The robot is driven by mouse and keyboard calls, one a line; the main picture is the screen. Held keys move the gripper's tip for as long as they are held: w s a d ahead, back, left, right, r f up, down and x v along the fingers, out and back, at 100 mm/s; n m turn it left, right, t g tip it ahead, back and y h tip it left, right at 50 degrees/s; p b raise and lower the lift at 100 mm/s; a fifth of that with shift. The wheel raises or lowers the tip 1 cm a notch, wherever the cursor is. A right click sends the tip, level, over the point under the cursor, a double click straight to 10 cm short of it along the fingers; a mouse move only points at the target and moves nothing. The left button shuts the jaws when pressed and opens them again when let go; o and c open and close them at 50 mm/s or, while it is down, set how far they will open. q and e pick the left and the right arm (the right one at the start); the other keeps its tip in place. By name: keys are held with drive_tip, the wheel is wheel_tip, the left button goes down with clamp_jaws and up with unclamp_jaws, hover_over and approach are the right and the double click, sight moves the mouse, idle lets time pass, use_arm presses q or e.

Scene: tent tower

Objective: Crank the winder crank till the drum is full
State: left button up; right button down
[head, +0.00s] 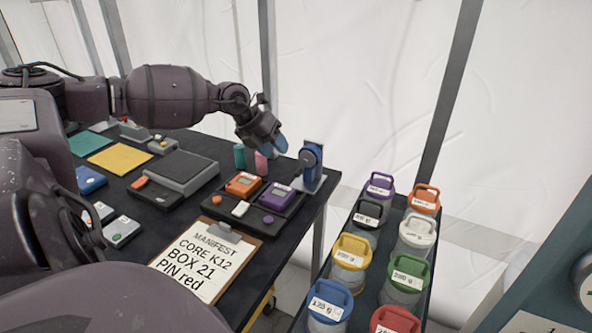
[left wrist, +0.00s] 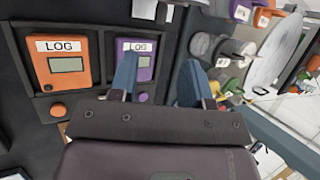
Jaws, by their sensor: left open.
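The winder (head: 311,160) is a blue upright piece with a round top on a pale stand at the table's right corner. A dark crank part shows on its left side; how full the drum is cannot be made out. My left gripper (head: 270,140) is just left of and above the winder, apart from it. In the left wrist view my left gripper (left wrist: 160,82) has its two blue fingers spread with nothing held between them. The winder cannot be clearly picked out in the left wrist view. My right gripper is not in view.
An orange logger (head: 243,184) and a purple logger (head: 277,196) sit in a black tray beside the winder. A manifest clipboard (head: 207,262) lies in front. Teal and pink items (head: 261,163) stand behind. Lidded canisters (head: 351,252) fill a lower surface right of the table.

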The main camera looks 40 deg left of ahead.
sight(303, 165)
use_arm(q)
drive_tip(key=b+x, duration=0.2)
drive_tip(key=x, duration=0.7)
drive_tip(key=shift+w+d+f, duration=0.15)
drive_tip(key=shift+f, duration=0.1)
clamp_jaws()
drive_tip(key=shift+r, duration=0.1)
